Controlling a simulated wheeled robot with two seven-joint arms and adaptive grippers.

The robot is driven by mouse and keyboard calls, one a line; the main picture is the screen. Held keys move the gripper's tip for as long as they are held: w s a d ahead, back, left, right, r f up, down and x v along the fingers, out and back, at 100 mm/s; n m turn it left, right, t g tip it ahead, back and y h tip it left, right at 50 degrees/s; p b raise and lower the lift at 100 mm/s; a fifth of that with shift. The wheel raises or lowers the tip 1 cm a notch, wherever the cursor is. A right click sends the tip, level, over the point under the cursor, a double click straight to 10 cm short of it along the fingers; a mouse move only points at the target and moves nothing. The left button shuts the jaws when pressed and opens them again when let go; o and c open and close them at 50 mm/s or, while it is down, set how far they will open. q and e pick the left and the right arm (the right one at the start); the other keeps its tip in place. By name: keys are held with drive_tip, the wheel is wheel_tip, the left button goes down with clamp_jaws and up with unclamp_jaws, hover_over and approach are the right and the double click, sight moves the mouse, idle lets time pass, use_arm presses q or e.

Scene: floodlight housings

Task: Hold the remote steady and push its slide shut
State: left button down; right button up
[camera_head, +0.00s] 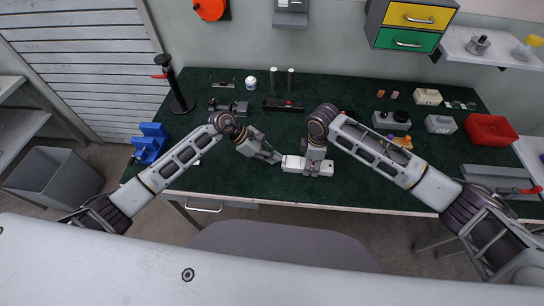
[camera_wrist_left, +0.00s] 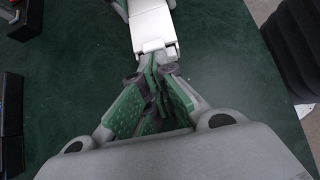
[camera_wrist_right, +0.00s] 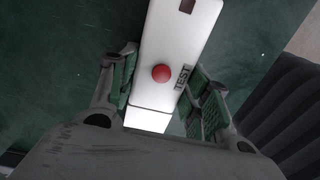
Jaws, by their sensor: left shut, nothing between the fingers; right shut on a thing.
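The white remote (camera_head: 292,163) lies near the front edge of the green mat. In the right wrist view its white body (camera_wrist_right: 172,40) shows a red button, a TEST label and a dark slot. My right gripper (camera_head: 318,169) is shut across the body, one finger on each long side (camera_wrist_right: 162,88). My left gripper (camera_head: 279,159) is shut and empty at the remote's left end. In the left wrist view its closed fingertips (camera_wrist_left: 154,66) are at the end piece (camera_wrist_left: 155,48); I cannot tell whether they touch. The slide's exact position is unclear.
Behind stand a black holder (camera_head: 283,105) with two dark cylinders and a grey fixture (camera_head: 228,107). A blue stand (camera_head: 150,142) is at left, a red bin (camera_head: 490,129) at right. Grey housings (camera_head: 391,120) stand right of centre.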

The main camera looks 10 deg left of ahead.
use_arm(q)
drive_tip(key=shift+d, duration=0.1)
use_arm(e)
drive_tip(key=shift+s+a, duration=0.1)
drive_tip(key=shift+a, duration=0.15)
use_arm(q)
drive_tip(key=shift+a, duration=0.55)
drive_tip(key=a, duration=0.3)
drive_tip(key=shift+a+r, duration=0.2)
drive_tip(key=shift+a, duration=0.15)
use_arm(e)
drive_tip(key=shift+d, duration=0.1)
use_arm(q)
drive_tip(key=v, duration=0.9)
drive_tip(key=shift+r, duration=0.1)
use_arm(e)
drive_tip(key=shift+d, duration=0.1)
drive_tip(key=o, duration=1.2)
drive_tip(key=shift+c, duration=0.2)
drive_tip(key=shift+r, duration=0.1)
wheel_tip(320, 180, up, 12)
